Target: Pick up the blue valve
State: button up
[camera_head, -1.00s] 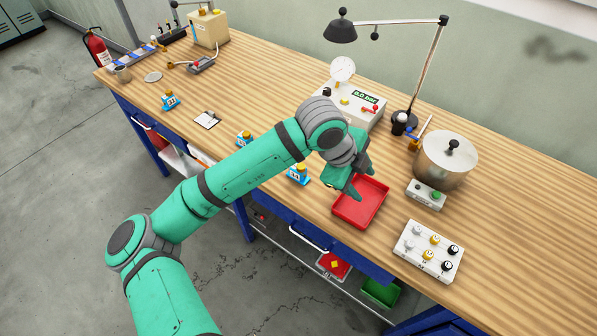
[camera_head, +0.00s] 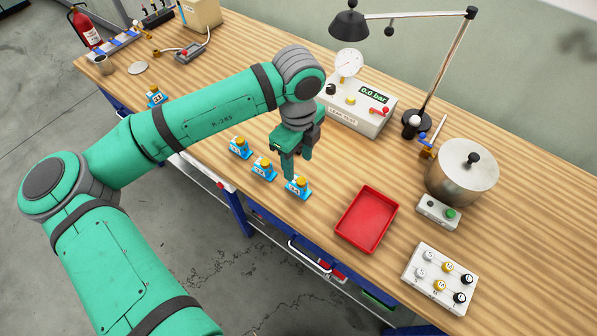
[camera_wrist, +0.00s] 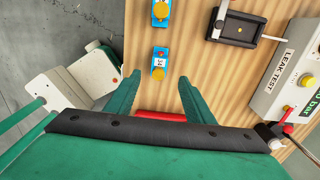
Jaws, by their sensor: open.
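A small valve with a blue lever and brass body (camera_head: 427,143) sits between the lamp base and the steel pot in the head view. I cannot make it out in the wrist view. My gripper (camera_head: 293,168) points down over the front of the table, left of the red tray and well left of the valve. Blue blocks with yellow tops, one of them here (camera_head: 240,148), stand in a row beside and below it. In the wrist view, my gripper's jaws (camera_wrist: 157,90) are apart, with nothing held between them.
A red tray (camera_head: 357,241) lies at the front edge, with a numbered knob holder (camera_head: 439,278) right of it. The leak test box (camera_head: 345,120) stands behind my gripper. The lamp (camera_head: 440,70) and steel pot (camera_head: 460,178) flank the valve. Bare wood lies between tray and test box.

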aim_at(299, 178)
notch_tip(299, 178, down, 5)
jog(key=shift+s+d+f, duration=0.1)
jog(key=shift+d, duration=0.05)
jog(key=shift+f, duration=2.65)
grip_shut()
